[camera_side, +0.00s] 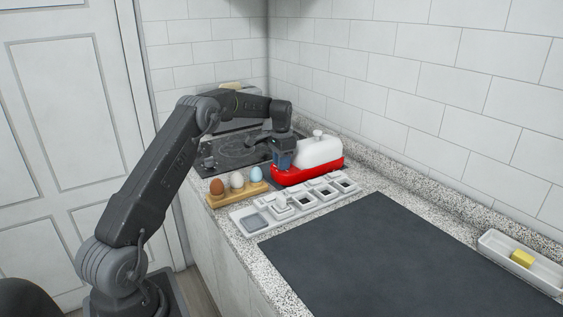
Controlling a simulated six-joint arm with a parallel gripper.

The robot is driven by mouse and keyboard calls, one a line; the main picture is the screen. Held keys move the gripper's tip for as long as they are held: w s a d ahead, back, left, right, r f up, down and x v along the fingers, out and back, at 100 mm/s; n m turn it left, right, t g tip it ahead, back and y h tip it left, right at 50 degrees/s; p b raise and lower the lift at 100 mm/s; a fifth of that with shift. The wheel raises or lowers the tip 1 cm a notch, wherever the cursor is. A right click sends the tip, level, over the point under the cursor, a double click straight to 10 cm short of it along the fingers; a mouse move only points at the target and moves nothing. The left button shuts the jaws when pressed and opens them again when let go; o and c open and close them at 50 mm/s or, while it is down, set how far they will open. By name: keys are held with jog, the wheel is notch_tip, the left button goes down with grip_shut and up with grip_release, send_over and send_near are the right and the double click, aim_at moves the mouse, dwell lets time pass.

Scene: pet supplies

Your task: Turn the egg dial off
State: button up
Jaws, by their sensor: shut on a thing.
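The egg cooker stands on the counter near the wall, with a red base (318,173) and a white domed lid (320,152) with a knob on top. My gripper (284,167) points down at the left end of the red base. It is shut on the egg dial there. The dial itself is hidden behind the fingers, so its setting cannot be seen.
A wooden holder (238,195) with a brown, a white and a pale blue egg stands in front. A white compartment tray (297,204) lies beside it. A dark mat (385,255) is bare. A white dish (500,247) with a yellow block stands at right.

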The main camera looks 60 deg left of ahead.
jog(key=shift+n, duration=2.1)
jog(key=o, duration=0.9)
notch_tip(320, 180, up, 14)
jog(key=shift+f, duration=0.1)
